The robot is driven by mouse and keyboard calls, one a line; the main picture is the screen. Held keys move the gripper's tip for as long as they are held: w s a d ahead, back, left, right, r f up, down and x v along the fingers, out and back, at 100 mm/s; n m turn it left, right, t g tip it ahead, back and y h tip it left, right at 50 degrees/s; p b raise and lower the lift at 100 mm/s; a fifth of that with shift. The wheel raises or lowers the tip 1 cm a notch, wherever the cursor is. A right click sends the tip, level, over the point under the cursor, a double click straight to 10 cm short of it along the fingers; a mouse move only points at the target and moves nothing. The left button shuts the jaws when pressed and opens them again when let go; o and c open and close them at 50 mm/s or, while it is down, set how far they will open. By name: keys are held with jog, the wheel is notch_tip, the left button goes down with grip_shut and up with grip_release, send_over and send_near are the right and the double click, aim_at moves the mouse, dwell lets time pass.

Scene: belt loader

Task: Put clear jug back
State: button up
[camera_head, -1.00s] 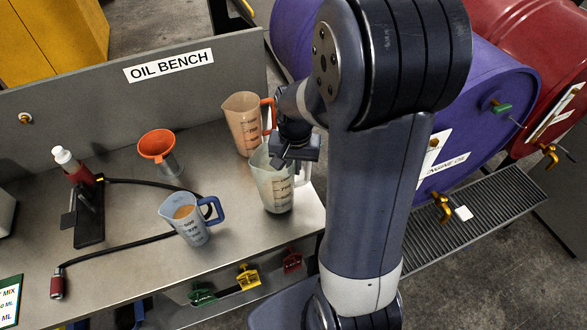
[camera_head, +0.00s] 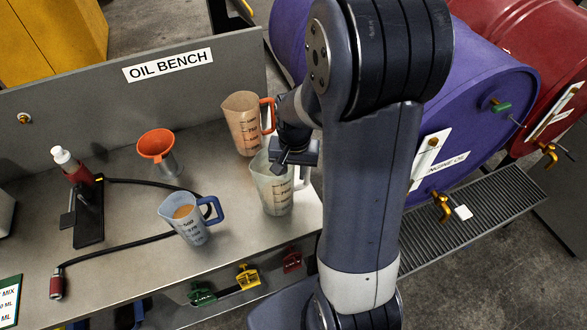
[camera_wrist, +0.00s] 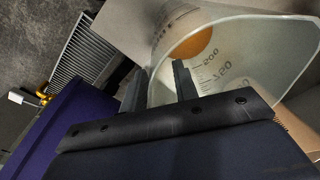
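The clear jug (camera_head: 275,190), pale with dark graduation marks, stands upright on the bench near its right end, with its handle on the right. My gripper (camera_head: 297,157) is above the jug's rim on the handle side. In the wrist view the jug's wall (camera_wrist: 240,65) with its numbers shows close up. The two dark fingers (camera_wrist: 160,85) are apart there, with a pale edge of the jug between them; no firm contact is visible. An orange round patch shows through the jug; I cannot tell whether it is liquid or something behind.
A jug with an orange handle (camera_head: 243,125) stands just behind. A blue-handled jug (camera_head: 190,222) with amber liquid and an orange funnel (camera_head: 157,146) are to the left. A black hose crosses the bench (camera_head: 130,265). Purple (camera_head: 480,110) and red drums lie at right.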

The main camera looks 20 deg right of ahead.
jog(key=shift+r, duration=0.1)
jog(key=r, duration=1.2)
jog(key=shift+s, duration=0.35)
